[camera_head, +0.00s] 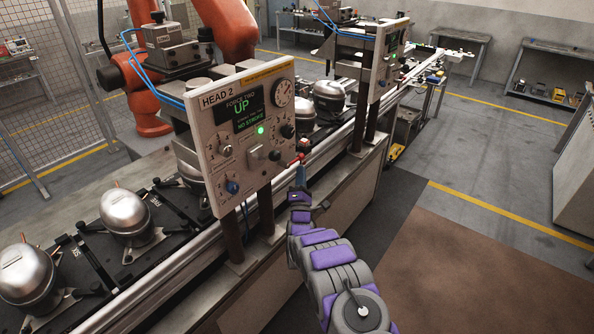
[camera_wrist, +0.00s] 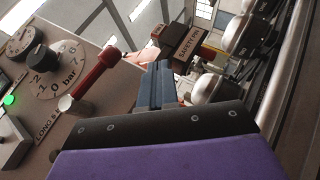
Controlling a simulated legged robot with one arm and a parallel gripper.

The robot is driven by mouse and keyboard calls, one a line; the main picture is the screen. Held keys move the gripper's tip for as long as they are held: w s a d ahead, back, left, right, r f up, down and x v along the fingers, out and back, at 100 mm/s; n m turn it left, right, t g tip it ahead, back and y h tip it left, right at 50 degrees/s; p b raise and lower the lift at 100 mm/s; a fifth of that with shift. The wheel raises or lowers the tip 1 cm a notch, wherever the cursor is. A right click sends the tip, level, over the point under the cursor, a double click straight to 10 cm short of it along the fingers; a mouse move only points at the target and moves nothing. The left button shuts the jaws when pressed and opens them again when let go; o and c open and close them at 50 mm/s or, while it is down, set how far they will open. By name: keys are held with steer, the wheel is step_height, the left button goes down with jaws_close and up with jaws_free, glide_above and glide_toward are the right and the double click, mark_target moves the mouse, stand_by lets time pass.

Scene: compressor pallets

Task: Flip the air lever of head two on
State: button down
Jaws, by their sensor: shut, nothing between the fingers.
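The Head 2 panel (camera_head: 225,150) faces me, with a display reading UP and NO STROKE and a lit green lamp. A red air lever (camera_head: 296,159) sits at its lower right edge. In the wrist view the red lever (camera_wrist: 93,72) runs from a silver pivot on the panel up and to the right. My gripper (camera_head: 300,174) is just beside the lever at the panel's right edge. Its blue-grey fingers (camera_wrist: 159,75) are shut and empty, to the right of the lever with a visible gap. Contact is hard to judge in the head view.
A bar dial with a black knob (camera_wrist: 41,62) is left of the lever. A dark labelled block (camera_wrist: 184,47) lies beyond my fingers. Silver compressors (camera_head: 126,212) stand on black pallets along the conveyor. A second panel (camera_head: 386,60) stands farther back.

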steer(key=s+d+f+p, duration=0.2)
steer(key=s+d+f, duration=0.2)
steer(key=f, duration=0.5)
steer(key=w+a+r+m+g+y, duration=0.1)
steer(key=w+r+m+g, duration=0.45)
steer(key=r, duration=0.35)
steer(key=s+d+r+m+g, duration=0.2)
steer(key=s+r+m+g, duration=0.4)
steer(key=s, duration=0.5)
steer(key=s+d+r+m+g, duration=0.2)
steer(key=s+g, duration=0.3)
steer(key=s, duration=1.4)
steer(key=s+d+r+m+g, duration=0.2)
steer(key=s+r+m+g, duration=0.1)
steer(key=s, duration=1.6)
steer(key=s+d+r+m+g, duration=0.2)
steer(key=s+m+g, duration=0.3)
steer(key=s, duration=1.4)
steer(key=shift+d+r+g, duration=0.2)
steer(key=shift+r+g, duration=0.15)
steer(key=shift+g, duration=0.5)
